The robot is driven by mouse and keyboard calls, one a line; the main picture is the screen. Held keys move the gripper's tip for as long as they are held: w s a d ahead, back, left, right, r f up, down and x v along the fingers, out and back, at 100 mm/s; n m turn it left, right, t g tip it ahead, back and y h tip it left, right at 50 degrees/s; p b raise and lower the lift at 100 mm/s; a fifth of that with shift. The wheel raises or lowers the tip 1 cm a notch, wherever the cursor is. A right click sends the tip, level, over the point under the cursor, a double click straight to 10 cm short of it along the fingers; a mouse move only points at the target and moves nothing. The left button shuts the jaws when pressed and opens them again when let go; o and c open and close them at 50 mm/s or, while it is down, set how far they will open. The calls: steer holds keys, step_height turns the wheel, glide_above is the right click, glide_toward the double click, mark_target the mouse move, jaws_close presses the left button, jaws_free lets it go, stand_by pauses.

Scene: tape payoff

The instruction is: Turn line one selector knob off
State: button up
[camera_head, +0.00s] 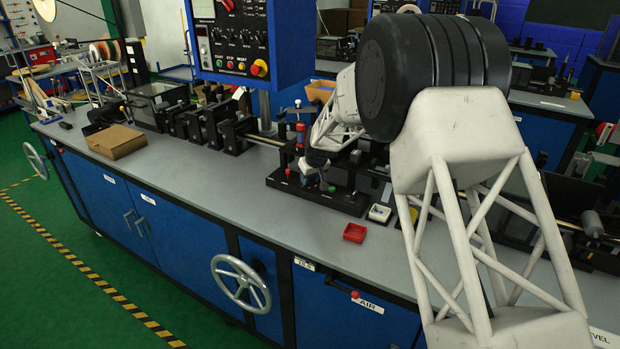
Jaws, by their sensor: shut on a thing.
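My arm reaches in from the right, and my gripper (312,180) points down at a black base plate (348,203) on the grey bench. Its fingers look closed on a small part at this plate. The part is mostly hidden by the fingers and too small to make out, so I cannot tell whether it is the line one selector knob or how it is turned. A small green spot (331,189) shows beside the fingertips. Red and blue fittings (300,135) stand just behind the gripper.
A blue control panel (240,40) with buttons and knobs hangs behind the bench. A cardboard box (116,141) sits at the left. The bench front (220,186) is clear.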

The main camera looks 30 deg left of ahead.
steer(key=m+t, duration=0.1)
steer(key=m, duration=0.3)
steer(key=shift+a+r+h, duration=0.1)
steer(key=shift+h, duration=0.3)
steer(key=shift+s+m+t+h, duration=0.1)
steer(key=shift+m+t+h, duration=0.35)
steer(key=shift+m, duration=1)
steer(key=shift+m+t+h, duration=0.25)
steer(key=shift+m+h, duration=0.3)
steer(key=shift+m, duration=0.9)
steer(key=o, duration=0.6)
steer(key=shift+o, duration=0.2)
steer(key=v, duration=0.7)
steer(key=shift+s+r, duration=0.2)
steer(key=shift+r, duration=0.05)
steer(key=shift+r, duration=0.1)
